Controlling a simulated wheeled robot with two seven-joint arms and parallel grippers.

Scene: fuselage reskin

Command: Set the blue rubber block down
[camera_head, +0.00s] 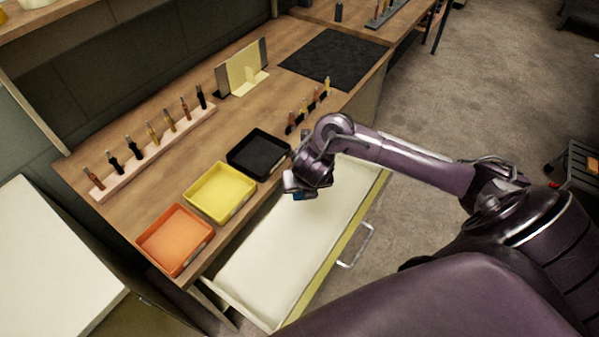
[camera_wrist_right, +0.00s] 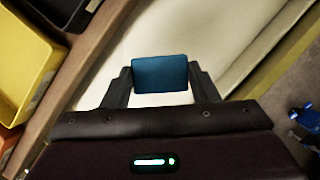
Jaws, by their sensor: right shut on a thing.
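The blue rubber block (camera_wrist_right: 160,74) is between the two fingers of my right gripper (camera_wrist_right: 158,84) in the right wrist view, and the gripper is shut on it. In the head view my right gripper (camera_head: 306,188) hangs over the open drawer (camera_head: 285,250), near its far end. Only a small blue part of the block (camera_head: 299,196) shows there, below the gripper. The drawer's pale floor looks empty under the block. I cannot tell how high the block is above the floor. My left gripper is not in view.
Orange (camera_head: 174,239), yellow (camera_head: 220,190) and black (camera_head: 258,154) trays stand along the bench edge beside the drawer. A rack of several tools (camera_head: 155,150) is behind them. A small tool row (camera_head: 308,106) and a dark mat (camera_head: 333,60) lie farther along. The drawer handle (camera_head: 358,248) sticks out.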

